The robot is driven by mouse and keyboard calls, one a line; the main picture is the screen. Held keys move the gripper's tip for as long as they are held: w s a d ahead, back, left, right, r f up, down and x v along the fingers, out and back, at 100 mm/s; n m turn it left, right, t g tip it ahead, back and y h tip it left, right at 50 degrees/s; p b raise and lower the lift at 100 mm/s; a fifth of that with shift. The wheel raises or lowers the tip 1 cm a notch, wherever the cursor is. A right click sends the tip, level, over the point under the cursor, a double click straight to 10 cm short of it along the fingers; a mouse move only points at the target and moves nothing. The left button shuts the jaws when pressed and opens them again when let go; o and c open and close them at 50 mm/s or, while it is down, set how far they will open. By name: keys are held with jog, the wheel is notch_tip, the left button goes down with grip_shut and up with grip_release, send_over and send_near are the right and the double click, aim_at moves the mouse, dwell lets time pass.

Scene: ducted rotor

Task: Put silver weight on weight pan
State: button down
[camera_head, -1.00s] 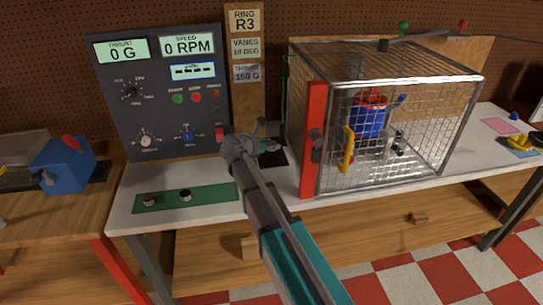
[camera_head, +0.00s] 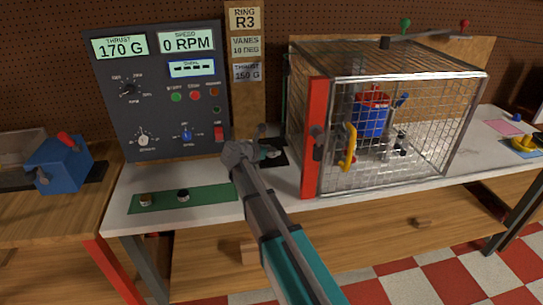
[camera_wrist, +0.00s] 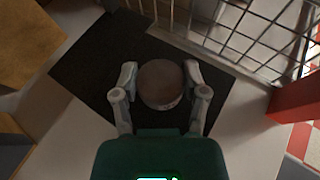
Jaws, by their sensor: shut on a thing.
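A round, flat-topped disc, which I take to be the silver weight (camera_wrist: 161,84), sits between the fingertips of my gripper (camera_wrist: 160,78) in the wrist view and looks dull grey-brown there. My gripper is shut on it, with one finger on each side. The disc is over a black mat. The weight pan cannot be made out and may be hidden under the disc. In the head view my arm hides most of this spot, beside the black mat (camera_head: 280,160). The thrust display (camera_head: 119,47) reads 170 G.
A wire mesh cage (camera_head: 400,150) with a red post (camera_head: 314,140) stands just right of the mat. The control panel (camera_head: 155,110) stands behind to the left. A green strip (camera_head: 215,194) at the front left holds two small weights (camera_head: 145,200).

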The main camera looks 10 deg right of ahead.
jog(key=shift+f, duration=0.15)
jog(key=shift+f, duration=0.1)
jog(key=shift+c, duration=0.6)
grip_release()
jog(key=shift+r, duration=0.25)
jog(key=p+v, duration=0.4)
jog(key=v, duration=0.8)
jog(key=shift+p, duration=0.3)
jog(key=shift+d+f, duration=0.1)
jog(key=shift+f, duration=0.05)
